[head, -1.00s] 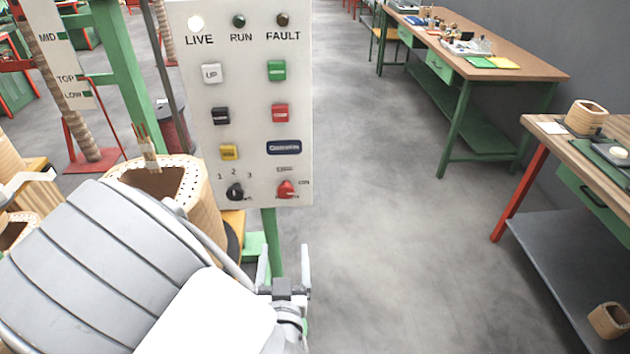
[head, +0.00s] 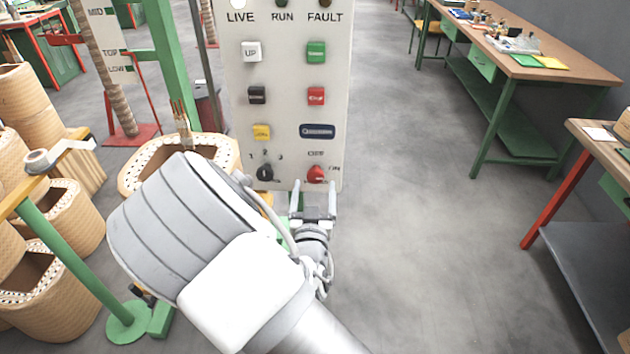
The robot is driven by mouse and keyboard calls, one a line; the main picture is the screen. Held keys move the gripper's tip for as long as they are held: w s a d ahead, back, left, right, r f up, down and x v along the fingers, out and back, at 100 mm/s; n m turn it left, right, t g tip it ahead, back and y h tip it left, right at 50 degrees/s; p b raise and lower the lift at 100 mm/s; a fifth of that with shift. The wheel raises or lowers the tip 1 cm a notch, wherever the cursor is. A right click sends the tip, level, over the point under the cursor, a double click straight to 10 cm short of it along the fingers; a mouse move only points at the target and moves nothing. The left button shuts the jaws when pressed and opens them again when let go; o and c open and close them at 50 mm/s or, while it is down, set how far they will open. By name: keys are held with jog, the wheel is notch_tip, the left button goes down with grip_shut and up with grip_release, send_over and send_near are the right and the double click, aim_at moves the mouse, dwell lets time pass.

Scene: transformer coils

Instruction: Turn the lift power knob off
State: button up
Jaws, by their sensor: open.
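The white control panel (head: 287,112) stands upright in the upper middle of the head view. The red lift power knob (head: 316,173) sits at its lower right, with OFF and ON lettering beside it; its pointer seems turned toward the ON side. A black selector knob (head: 265,172) marked 1, 2, 3 sits to its left. My gripper (head: 315,190) is open and empty, just below and in front of the red knob. Its two fingers point up toward the panel, one on each side of the knob in the picture. I see no contact with the knob.
Coloured push buttons, such as a green one (head: 316,52) and a red one (head: 316,96), lie above the knobs. Workbenches (head: 540,68) line the right. The grey floor between panel and benches is clear.

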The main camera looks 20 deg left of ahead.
aim_at(315, 177)
jog(key=shift+x, duration=1.6)
grip_shut()
